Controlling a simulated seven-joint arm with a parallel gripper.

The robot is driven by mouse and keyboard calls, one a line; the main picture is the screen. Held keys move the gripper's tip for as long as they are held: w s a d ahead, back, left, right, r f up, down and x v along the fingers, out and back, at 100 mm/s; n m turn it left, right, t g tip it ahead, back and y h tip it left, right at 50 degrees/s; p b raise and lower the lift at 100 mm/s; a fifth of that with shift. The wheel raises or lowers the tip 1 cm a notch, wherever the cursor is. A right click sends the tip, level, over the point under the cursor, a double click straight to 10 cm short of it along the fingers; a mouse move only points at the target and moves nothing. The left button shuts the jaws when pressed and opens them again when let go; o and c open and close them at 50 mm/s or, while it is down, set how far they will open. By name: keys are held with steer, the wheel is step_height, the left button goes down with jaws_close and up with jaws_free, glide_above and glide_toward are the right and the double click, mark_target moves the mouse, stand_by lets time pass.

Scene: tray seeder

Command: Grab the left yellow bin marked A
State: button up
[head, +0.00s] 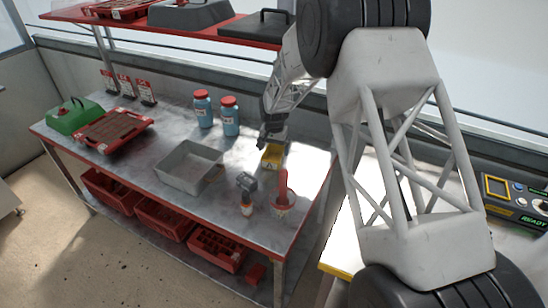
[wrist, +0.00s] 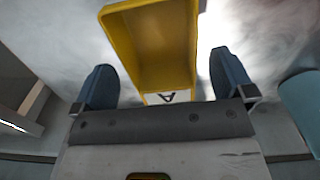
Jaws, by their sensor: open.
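A yellow bin (head: 272,156) stands on the metal table towards its right end. In the wrist view the yellow bin (wrist: 150,50) looks empty, and a white label with an A (wrist: 167,97) is on its near end. My gripper (head: 268,141) is just behind the bin in the head view. In the wrist view my gripper (wrist: 165,80) is open, with one blue-grey finger on each side of the bin's labelled end. Gaps show between the fingers and the bin walls. No second yellow bin is clear in the head view.
A grey tray (head: 190,167) stands left of the bin. Two blue jars with red lids (head: 229,115) stand behind. A pot with a red handle (head: 284,203) and a small bottle (head: 246,204) are in front. A red seed tray (head: 112,131) is at the left.

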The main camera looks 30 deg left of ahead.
mark_target(274, 160)
steer(key=shift+f, duration=2.15)
steer(key=c, duration=1)
steer(key=shift+o, duration=0.2)
steer(key=shift+r, duration=0.1)
step_height(274, 160, up, 10)
